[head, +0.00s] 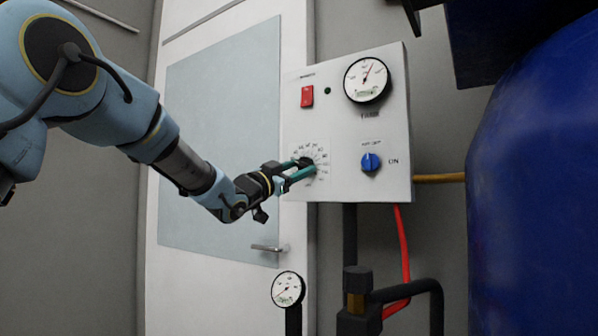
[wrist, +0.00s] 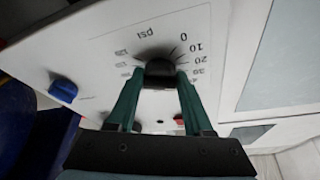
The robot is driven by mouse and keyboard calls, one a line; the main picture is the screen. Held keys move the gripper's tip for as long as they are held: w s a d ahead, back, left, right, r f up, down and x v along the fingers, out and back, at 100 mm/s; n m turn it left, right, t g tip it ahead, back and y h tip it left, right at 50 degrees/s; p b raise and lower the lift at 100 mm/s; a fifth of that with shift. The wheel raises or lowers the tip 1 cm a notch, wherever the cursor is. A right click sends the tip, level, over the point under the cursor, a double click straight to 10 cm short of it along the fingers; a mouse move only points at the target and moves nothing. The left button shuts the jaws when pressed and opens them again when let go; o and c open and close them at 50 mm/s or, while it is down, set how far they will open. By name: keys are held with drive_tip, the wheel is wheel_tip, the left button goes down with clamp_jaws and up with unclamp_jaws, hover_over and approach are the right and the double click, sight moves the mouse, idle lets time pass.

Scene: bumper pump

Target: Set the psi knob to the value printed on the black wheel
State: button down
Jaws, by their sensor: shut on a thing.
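The black psi knob (wrist: 158,72) sits on the white control panel (head: 347,187), with a printed scale around it. In the wrist view the scale reads 0, 10, 20, 30 down one side, with blurred numbers on the other side. My gripper (head: 303,169) is shut on the knob, one green finger on each side; the fingers also show in the wrist view (wrist: 159,82). In the head view the fingers partly cover the knob. Its pointer mark cannot be made out. The black wheel and its printed value are not recognisable in either view.
The panel also has a red switch (head: 307,96), a round gauge (head: 367,79) and a blue knob (head: 371,161) beside the word ON. A smaller gauge (head: 288,289) stands below. A blue tank (head: 540,200) fills the right; a door (head: 222,140) with a handle is behind my arm.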

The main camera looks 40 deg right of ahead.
drive_tip(key=shift+c, duration=1.5)
unclamp_jaws()
drive_tip(key=b+v, duration=0.2)
drive_tip(key=v, duration=0.9)
drive_tip(key=shift+w, duration=0.1)
